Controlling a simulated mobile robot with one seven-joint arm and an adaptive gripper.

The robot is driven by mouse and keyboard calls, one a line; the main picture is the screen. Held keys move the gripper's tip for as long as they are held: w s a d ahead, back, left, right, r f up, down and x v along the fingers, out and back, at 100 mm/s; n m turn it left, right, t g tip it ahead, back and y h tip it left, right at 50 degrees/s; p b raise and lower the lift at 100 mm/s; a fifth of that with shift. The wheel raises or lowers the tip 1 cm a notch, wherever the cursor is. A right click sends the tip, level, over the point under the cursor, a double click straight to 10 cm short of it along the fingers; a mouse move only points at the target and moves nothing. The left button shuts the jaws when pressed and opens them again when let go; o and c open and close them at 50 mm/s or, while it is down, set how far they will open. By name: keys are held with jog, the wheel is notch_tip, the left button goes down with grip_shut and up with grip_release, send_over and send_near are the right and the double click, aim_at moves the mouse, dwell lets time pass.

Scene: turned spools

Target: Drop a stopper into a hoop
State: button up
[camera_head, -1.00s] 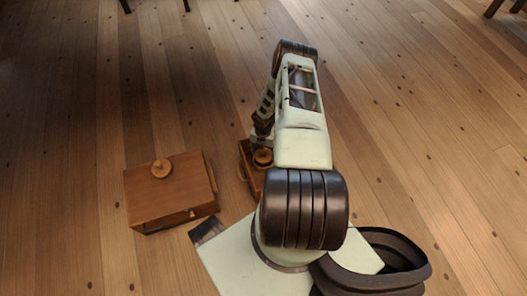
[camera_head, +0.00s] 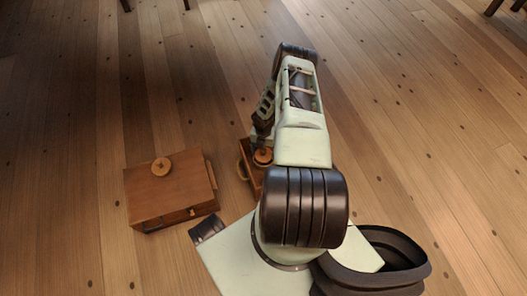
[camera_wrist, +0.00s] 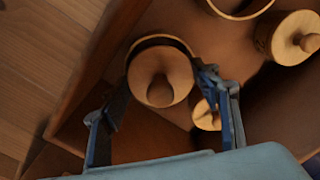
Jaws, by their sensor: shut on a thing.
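A wooden stopper (camera_wrist: 160,75) with a rounded knob sits between the two blue fingers of my gripper (camera_wrist: 168,85) in the wrist view, and the gripper is shut on it. A thin pale hoop (camera_wrist: 158,38) shows as an arc just behind the stopper's upper edge. Whether the stopper is above the hoop or inside it I cannot tell. A second hoop (camera_wrist: 240,12) is cut off at the top edge. In the head view my arm hides the gripper, and a round wooden piece (camera_head: 263,157) shows beside the arm.
The pieces lie in a wooden tray (camera_head: 243,172) with raised walls, mostly behind my arm. Another knobbed spool (camera_wrist: 290,38) and a smaller piece (camera_wrist: 206,115) are in it. A closed wooden box (camera_head: 172,195) with a knobbed piece (camera_head: 161,165) on top stands left.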

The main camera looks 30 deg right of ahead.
aim_at(264, 150)
jog(key=shift+f, duration=0.15)
dwell(0.4)
jog(key=o, duration=1.7)
jog(key=shift+r, duration=0.75)
jog(key=shift+r+p, duration=2)
jog(key=shift+r, duration=1.5)
